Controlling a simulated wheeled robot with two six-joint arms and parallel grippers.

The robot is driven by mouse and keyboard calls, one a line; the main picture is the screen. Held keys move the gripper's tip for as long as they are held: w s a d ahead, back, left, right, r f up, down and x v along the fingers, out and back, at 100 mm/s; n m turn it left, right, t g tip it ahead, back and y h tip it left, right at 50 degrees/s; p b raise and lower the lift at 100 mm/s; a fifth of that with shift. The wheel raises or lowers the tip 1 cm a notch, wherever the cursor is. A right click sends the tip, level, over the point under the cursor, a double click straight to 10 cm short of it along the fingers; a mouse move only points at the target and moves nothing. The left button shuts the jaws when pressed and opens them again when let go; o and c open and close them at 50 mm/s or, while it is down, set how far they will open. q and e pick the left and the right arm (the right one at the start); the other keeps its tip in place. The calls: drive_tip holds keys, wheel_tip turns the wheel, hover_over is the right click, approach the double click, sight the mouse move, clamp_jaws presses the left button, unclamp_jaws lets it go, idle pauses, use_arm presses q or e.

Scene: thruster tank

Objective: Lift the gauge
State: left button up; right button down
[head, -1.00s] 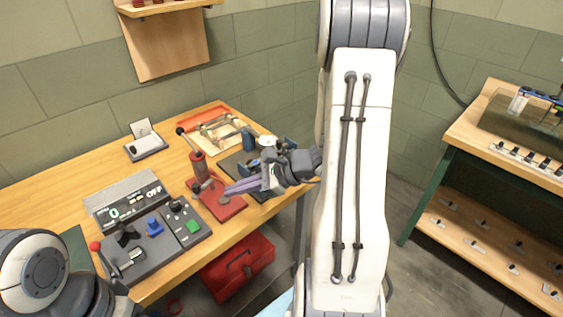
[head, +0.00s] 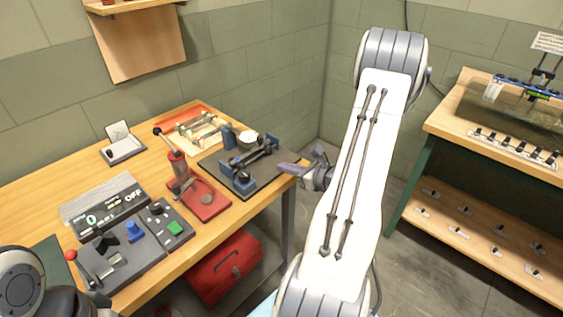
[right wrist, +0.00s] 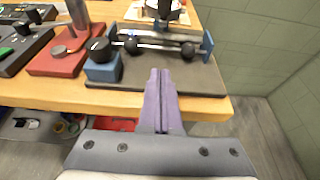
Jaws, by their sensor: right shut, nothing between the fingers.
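A small white round-topped thing (head: 248,138) stands at the back of the dark board on the wooden bench and may be the gauge; its face is too small to read. In the right wrist view, a white thing (right wrist: 160,10) at the top edge is partly cut off. My right gripper (head: 283,168) has its purple fingers pressed together and empty, at the bench's right edge beside the dark board. In the right wrist view, the shut fingers (right wrist: 159,76) point towards the board's fixture. Part of my left arm shows at the lower left, but its gripper does not.
The dark board (right wrist: 190,76) carries blue blocks and a rod with black knobs. A red-based lever stand (head: 212,207) and a control panel (head: 130,262) lie to its left. A red toolbox (head: 225,268) sits below. Open floor separates the bench from the tank table (head: 455,120).

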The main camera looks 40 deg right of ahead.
sight(269, 172)
drive_tip(key=p+x, duration=0.1)
drive_tip(key=x, duration=0.6)
drive_tip(key=shift+w+a, duration=0.15)
drive_tip(key=shift+w, duration=0.1)
drive_tip(key=r+p, duration=0.2)
drive_tip(key=r, duration=0.1)
drive_tip(key=shift+w, duration=0.3)
drive_tip(key=shift+r, duration=0.3)
drive_tip(key=shift+p, duration=0.3)
